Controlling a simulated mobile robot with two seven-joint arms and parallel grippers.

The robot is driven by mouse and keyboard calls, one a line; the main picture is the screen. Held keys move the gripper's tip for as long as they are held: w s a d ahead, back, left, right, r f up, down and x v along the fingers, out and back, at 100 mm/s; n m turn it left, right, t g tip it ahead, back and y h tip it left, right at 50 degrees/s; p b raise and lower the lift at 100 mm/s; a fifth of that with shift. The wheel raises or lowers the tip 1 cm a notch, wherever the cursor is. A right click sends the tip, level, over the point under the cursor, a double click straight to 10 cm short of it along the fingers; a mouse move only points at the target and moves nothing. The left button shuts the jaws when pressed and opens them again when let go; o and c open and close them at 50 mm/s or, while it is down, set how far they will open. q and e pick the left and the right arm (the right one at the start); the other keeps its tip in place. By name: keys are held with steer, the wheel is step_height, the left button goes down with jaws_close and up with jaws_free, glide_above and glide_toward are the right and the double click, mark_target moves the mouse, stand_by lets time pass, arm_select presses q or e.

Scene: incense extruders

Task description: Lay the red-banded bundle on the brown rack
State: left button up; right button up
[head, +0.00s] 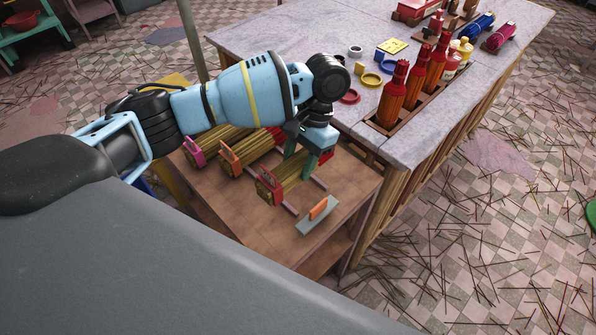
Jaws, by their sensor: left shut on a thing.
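The red-banded bundle (283,181) is a sheaf of yellowish sticks with a red band at its near end and red at its far end. It is at the low brown table, over or on thin mauve rails; I cannot tell whether it touches them. My left gripper (303,166) comes down from above, with its green fingers shut on the middle of this bundle. Brown wooden holders show at the back of the grey table (290,28), one near the blue roll (477,25); I cannot tell for sure which one is the brown rack. My right gripper is out of view.
An orange-banded bundle (243,153) and a pink-banded bundle (203,147) lie left of the red-banded one. A trowel with an orange handle (318,208) lies near the low table's (262,235) right edge.

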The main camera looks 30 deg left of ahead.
mark_target(298, 174)
arm_select(q)
steer(key=shift+f, duration=2.15)
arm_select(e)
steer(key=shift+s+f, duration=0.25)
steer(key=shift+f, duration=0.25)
arm_select(q)
steer(key=shift+f, duration=0.1)
steer(key=o, duration=1)
steer(key=shift+o, duration=0.5)
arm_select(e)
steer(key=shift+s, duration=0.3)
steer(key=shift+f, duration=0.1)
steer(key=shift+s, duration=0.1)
